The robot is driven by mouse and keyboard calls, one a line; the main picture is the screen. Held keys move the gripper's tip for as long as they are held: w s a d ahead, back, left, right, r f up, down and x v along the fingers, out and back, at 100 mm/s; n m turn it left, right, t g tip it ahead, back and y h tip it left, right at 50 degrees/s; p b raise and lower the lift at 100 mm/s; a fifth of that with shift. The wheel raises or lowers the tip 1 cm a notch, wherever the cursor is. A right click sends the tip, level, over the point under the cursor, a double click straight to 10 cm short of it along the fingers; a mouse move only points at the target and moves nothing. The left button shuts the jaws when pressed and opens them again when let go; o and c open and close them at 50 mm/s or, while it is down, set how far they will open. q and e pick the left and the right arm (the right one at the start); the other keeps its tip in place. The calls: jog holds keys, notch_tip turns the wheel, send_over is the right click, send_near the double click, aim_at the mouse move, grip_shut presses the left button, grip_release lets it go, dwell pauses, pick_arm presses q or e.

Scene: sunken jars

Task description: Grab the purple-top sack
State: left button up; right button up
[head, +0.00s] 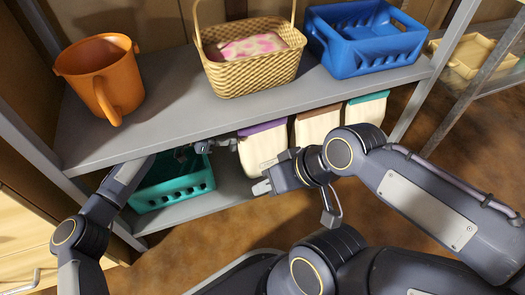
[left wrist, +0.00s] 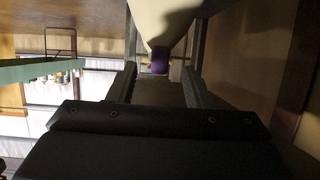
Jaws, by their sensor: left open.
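The purple-top sack (head: 263,148) has a cream body and a purple top band. It stands under the grey shelf, the leftmost of three sacks. My left gripper (head: 232,145) is under the shelf edge, just left of this sack, and partly hidden. In the left wrist view its fingers (left wrist: 157,88) are spread and empty, with the sack's purple band (left wrist: 160,60) beyond the gap between them. My right gripper (head: 264,187) is in front of the sack's lower part and hides some of it; its jaw state is unclear.
Brown-top (head: 316,125) and teal-top (head: 366,108) sacks stand to the right. A teal crate (head: 175,192) is on the lower shelf below my left arm. The upper shelf (head: 180,115) holds an orange mug (head: 98,72), a wicker basket (head: 255,72) and a blue crate (head: 365,45).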

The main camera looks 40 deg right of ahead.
pick_arm(q)
jog(key=d, duration=0.3)
jog(key=s+d, duration=0.1)
jog(key=d, duration=0.1)
jog(key=shift+d, duration=0.4)
jog(key=shift+s+d+f, duration=0.1)
jog(key=shift+d+f, duration=0.15)
jog(key=shift+d, duration=0.1)
grip_shut()
dwell(0.8)
jog(key=shift+r, duration=0.3)
